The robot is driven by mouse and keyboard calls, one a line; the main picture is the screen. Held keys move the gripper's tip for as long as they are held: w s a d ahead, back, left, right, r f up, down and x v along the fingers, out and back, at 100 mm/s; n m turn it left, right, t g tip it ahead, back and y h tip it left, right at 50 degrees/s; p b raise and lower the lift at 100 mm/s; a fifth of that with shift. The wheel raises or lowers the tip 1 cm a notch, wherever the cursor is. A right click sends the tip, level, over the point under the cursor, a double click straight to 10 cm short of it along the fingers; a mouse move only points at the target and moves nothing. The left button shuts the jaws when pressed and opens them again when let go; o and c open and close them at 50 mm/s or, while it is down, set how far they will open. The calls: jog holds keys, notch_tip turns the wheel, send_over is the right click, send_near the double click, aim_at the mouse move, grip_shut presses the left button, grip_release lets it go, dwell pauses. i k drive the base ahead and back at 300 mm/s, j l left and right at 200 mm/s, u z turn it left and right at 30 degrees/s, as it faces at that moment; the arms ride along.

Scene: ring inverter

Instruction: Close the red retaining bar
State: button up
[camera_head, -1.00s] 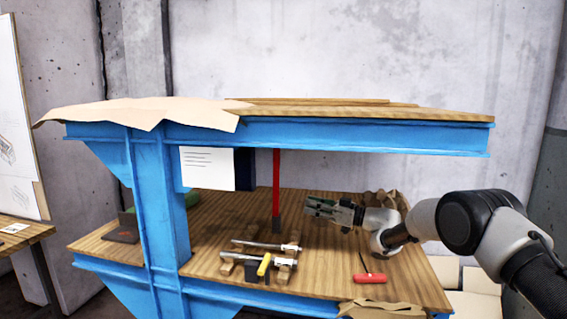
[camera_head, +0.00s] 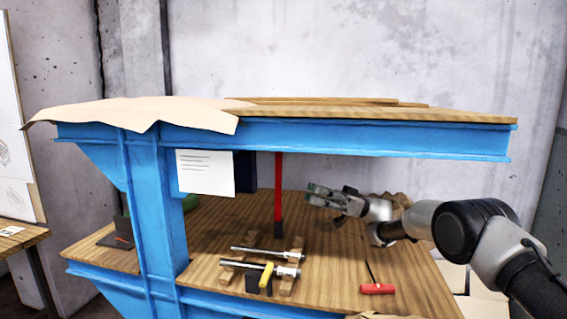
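The red retaining bar (camera_head: 278,187) stands upright at the back of the lower wooden shelf, under the blue beam. Its lower end is dark, and its top is hidden behind the beam. My gripper (camera_head: 309,194) is to the right of the bar, pointing left, with a small gap between them in the picture. Its two fingers look spread, with nothing seen between them. I cannot tell how far apart in depth the gripper and the bar are.
A blue beam (camera_head: 350,139) overhangs the lower shelf (camera_head: 215,239). Metal rods (camera_head: 262,253) and a yellow-handled tool (camera_head: 266,275) rest on wooden blocks in front. A red-handled screwdriver (camera_head: 377,289) lies at right. A white paper (camera_head: 206,172) hangs at left.

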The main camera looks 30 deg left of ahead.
aim_at(279, 155)
jog(key=i+j, duration=0.7)
